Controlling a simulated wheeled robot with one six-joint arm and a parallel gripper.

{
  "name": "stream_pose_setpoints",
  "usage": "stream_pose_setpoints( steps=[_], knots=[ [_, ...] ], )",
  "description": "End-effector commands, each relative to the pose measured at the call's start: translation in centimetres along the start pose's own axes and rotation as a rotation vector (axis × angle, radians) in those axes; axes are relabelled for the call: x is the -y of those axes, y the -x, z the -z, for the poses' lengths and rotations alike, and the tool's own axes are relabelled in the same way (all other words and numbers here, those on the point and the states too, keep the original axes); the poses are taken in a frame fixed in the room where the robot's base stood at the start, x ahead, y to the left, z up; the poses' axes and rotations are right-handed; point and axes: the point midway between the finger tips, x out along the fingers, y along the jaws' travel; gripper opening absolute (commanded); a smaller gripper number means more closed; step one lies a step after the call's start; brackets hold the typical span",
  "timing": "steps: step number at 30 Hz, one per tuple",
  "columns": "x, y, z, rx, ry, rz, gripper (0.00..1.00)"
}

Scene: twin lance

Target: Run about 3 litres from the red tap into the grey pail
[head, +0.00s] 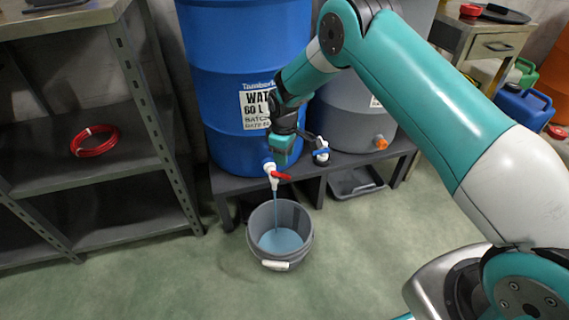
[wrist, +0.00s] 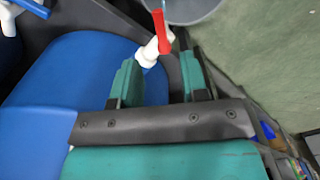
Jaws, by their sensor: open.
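The red tap (head: 281,176) has a white body and a red lever, low on the front of a blue barrel (head: 226,100). A thin stream of water (head: 276,211) runs from its spout into the grey pail (head: 306,243). The pail stands upright on the floor under it, with bluish water (head: 281,241) inside; I cannot read the volume. My gripper (head: 279,160) is just above the tap, open and empty. In the wrist view the red lever (wrist: 161,33) lies beyond the gap between the fingers (wrist: 160,78), apart from them. The pail's rim shows at the top there.
A blue-handled tap (head: 321,152) is close to the right of my gripper. A grey barrel (head: 350,125) has an orange tap (head: 381,142). A black bench (head: 345,163) carries the barrels, with a grey tray (head: 355,183) below. Metal shelving (head: 150,110) stands left. The front floor is clear.

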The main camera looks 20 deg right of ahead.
Motion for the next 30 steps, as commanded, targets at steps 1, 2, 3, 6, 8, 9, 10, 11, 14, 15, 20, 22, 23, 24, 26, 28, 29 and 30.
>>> stream_pose_setpoints(
  steps=[1, 2, 3, 6, 8, 9, 10, 11, 14, 15, 20, 22, 23, 24, 26, 28, 29, 30],
  knots=[
    [0.0, 1.9, 0.0, -0.002, 0.000, -0.002, 0.40],
    [0.0, 2.6, 0.0, -0.002, 0.000, -0.002, 0.40],
    [0.0, 3.6, 0.0, -0.002, 0.000, -0.001, 0.40],
    [0.0, 5.9, 0.0, -0.002, 0.000, -0.002, 0.40],
    [0.0, 6.9, 0.0, 0.000, 0.000, 0.000, 0.40],
    [0.0, 7.6, 0.0, -0.001, 0.000, -0.001, 0.40],
    [0.0, 8.0, 0.0, -0.001, 0.000, -0.001, 0.40],
    [0.0, 8.4, 0.0, -0.001, 0.000, -0.001, 0.40],
    [0.0, 9.3, 0.0, 0.000, 0.000, 0.000, 0.40],
    [0.0, 9.5, 0.0, 0.000, 0.000, 0.000, 0.40],
    [0.0, 9.7, 0.0, 0.001, 0.000, 0.001, 0.40],
    [0.0, 9.7, 0.0, 0.001, 0.000, 0.001, 0.40],
    [0.0, 9.7, 0.0, 0.001, 0.000, 0.001, 0.40],
    [0.0, 9.7, 0.0, 0.001, 0.000, 0.001, 0.40],
    [0.0, 9.7, 0.0, 0.001, 0.000, 0.000, 0.40],
    [0.0, 9.7, 0.0, 0.001, 0.000, 0.000, 0.40],
    [0.0, 9.7, 0.0, 0.001, 0.000, 0.000, 0.40],
    [0.0, 9.8, 0.0, 0.000, 0.000, 0.000, 0.40]
  ],
)
